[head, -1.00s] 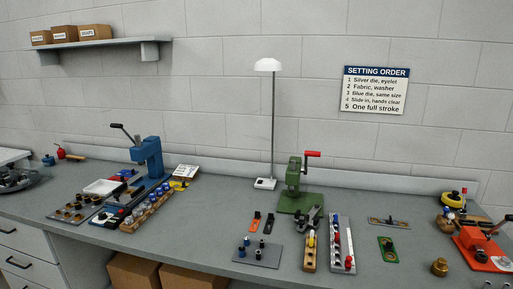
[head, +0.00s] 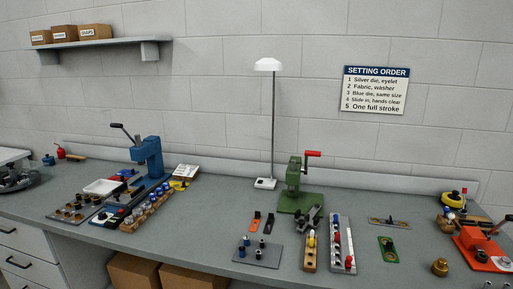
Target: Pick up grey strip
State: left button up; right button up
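A thin grey strip (head: 376,220) lies flat on the grey workbench (head: 350,205) at the right, with small brownish and dark spots along it. A green strip (head: 389,256) with a dark spot lies just in front of it. An orange strip (head: 255,222) and a dark strip (head: 269,223) lie farther left, behind a grey plate (head: 262,262) with small dies on it.
A green hand press (head: 293,201) with a red handle stands behind the middle. A wooden block (head: 309,266) and a long tray of dies (head: 350,267) lie left of the grey strip. An orange press (head: 480,255) and brass weight (head: 439,267) stand right. A blue press (head: 149,160) stands left.

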aim_at(386, 222)
jog(key=i+l, duration=0.45)
jog(key=l, duration=0.15)
jog(key=i+l, duration=0.45)
jog(key=l, duration=0.15)
jog(key=i+l, duration=0.4)
jog(key=l, duration=0.15)
